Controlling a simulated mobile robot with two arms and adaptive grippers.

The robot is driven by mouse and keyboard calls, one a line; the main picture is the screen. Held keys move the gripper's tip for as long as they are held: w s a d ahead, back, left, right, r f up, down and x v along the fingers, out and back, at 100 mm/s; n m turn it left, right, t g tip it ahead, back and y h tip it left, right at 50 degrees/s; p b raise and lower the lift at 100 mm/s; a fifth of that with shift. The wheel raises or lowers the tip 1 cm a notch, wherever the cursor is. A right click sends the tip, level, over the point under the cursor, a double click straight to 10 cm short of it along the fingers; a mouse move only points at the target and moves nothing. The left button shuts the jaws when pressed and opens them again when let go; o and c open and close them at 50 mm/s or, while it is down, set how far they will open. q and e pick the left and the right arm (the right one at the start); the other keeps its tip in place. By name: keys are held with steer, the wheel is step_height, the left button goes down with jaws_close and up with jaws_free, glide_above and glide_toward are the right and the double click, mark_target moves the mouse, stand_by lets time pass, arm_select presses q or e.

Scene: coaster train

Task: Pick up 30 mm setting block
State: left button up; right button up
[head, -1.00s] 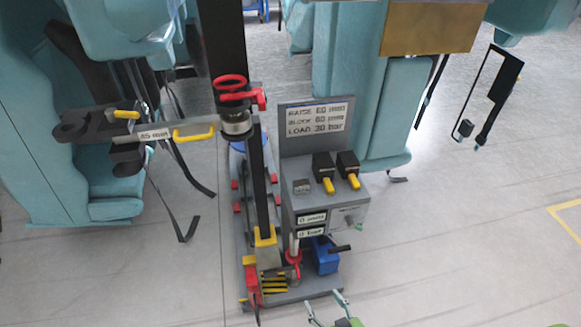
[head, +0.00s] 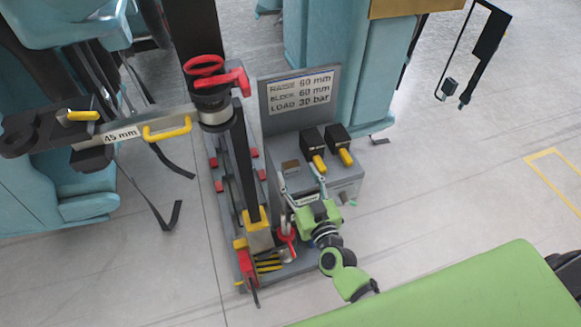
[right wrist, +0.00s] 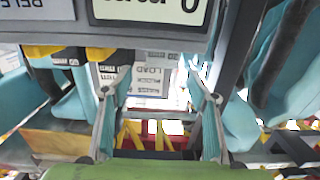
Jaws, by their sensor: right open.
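I cannot identify the 30 mm setting block for certain; no 30 mm label is readable. Two black blocks with yellow handles, a left one (head: 311,139) and a right one (head: 337,136), sit on the grey console (head: 346,183). In the right wrist view, yellow handles (right wrist: 48,51) and dark parts with small, unreadable labels show at upper left. My right gripper (head: 300,175) is open in front of the console, its fingers pointing up toward the console top. In the right wrist view my gripper (right wrist: 157,78) has its fingers apart with nothing held between them. My left gripper is not in view.
A sign (head: 301,90) behind the console reads raise 60 mm, block 60 mm, load 30 bar. A dark post (head: 243,165) with a red handle (head: 205,66) stands left of it, with a bar labelled 45 mm (head: 122,134).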

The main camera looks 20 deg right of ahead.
mark_target(291, 164)
steer(key=shift+w+a+f, duration=0.15)
steer(key=shift+w+f, duration=0.05)
steer(key=shift+w, duration=1.2)
steer(key=shift+w+a+f, duration=0.1)
steer(key=shift+w+f, duration=0.1)
steer(key=shift+w, duration=1.15)
jaws_close()
steer(key=shift+r, duration=0.1)
